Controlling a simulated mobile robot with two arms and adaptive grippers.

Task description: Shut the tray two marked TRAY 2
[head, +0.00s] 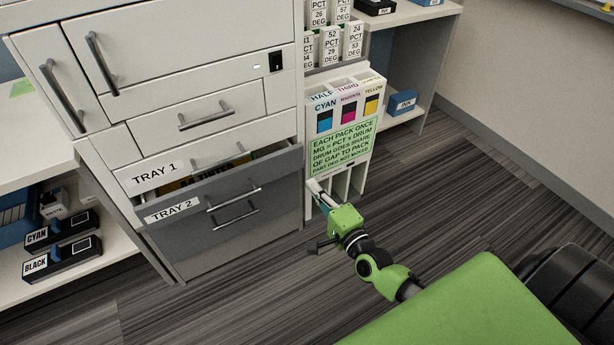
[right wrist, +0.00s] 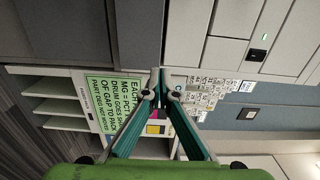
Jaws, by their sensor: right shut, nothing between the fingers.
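Tray two (head: 245,225), a dark grey drawer marked TRAY 2 at its left, stands pulled out below TRAY 1 (head: 152,174) in the head view. A gap shows above its front, with something yellow and dark inside, partly hidden. Its bar handle (head: 234,199) is on the front. My right gripper (head: 316,187) is shut and empty, just right of the tray's right edge and in front of the white card stand. Its closed fingertips also show in the right wrist view (right wrist: 158,76). My left gripper is not in view.
The white stand with a green notice (head: 342,146) is close beside the cabinet (head: 190,50) on the right. A shelf at left holds CYAN (head: 62,232) and BLACK (head: 62,262) boxes. The floor in front of the tray is clear.

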